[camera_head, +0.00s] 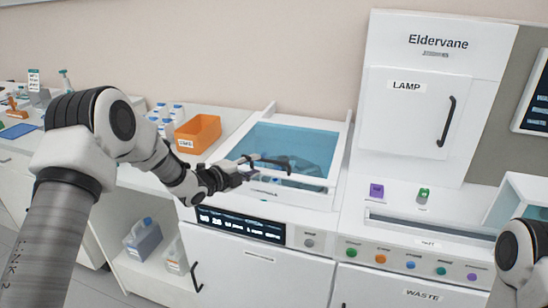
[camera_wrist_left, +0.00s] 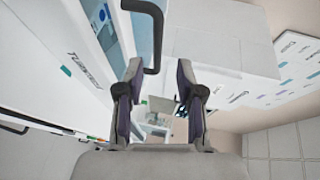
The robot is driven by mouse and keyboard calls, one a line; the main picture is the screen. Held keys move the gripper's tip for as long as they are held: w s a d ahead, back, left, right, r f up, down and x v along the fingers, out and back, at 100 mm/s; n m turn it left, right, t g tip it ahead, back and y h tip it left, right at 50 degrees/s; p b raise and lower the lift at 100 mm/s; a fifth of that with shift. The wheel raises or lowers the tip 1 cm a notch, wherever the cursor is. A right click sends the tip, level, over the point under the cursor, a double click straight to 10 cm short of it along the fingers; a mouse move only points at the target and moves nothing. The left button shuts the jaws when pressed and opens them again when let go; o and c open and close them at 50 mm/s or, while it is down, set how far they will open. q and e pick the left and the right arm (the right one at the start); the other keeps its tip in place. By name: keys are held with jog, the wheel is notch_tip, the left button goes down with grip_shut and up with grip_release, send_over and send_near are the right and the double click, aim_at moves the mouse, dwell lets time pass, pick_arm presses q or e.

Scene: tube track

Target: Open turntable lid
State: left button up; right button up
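The turntable lid (camera_head: 300,142) is a blue see-through panel in a white frame and lies closed on the white machine in the middle of the head view. Its black bar handle (camera_head: 272,160) is near the front edge. My left gripper (camera_head: 250,170) is at the handle's left end. In the left wrist view, my left gripper (camera_wrist_left: 160,74) is open, with its two fingers apart. The black handle (camera_wrist_left: 157,32) shows just ahead, its lower end in line with the gap; whether it is between the fingers I cannot tell. My right gripper is out of view.
An orange bin (camera_head: 198,133) and several blue-capped bottles (camera_head: 166,115) stand left of the lid, behind my left arm. A lamp cabinet (camera_head: 415,105) rises to the right. A display panel (camera_head: 238,224) is below the lid. Coloured buttons (camera_head: 411,265) line the right counter's front.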

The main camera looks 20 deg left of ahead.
aim_at(269, 161)
pick_arm(q)
jog(key=p+x, duration=0.1)
jog(key=x, duration=0.6)
jog(key=shift+w+d+f, duration=0.15)
jog(key=shift+f, duration=0.05)
grip_shut()
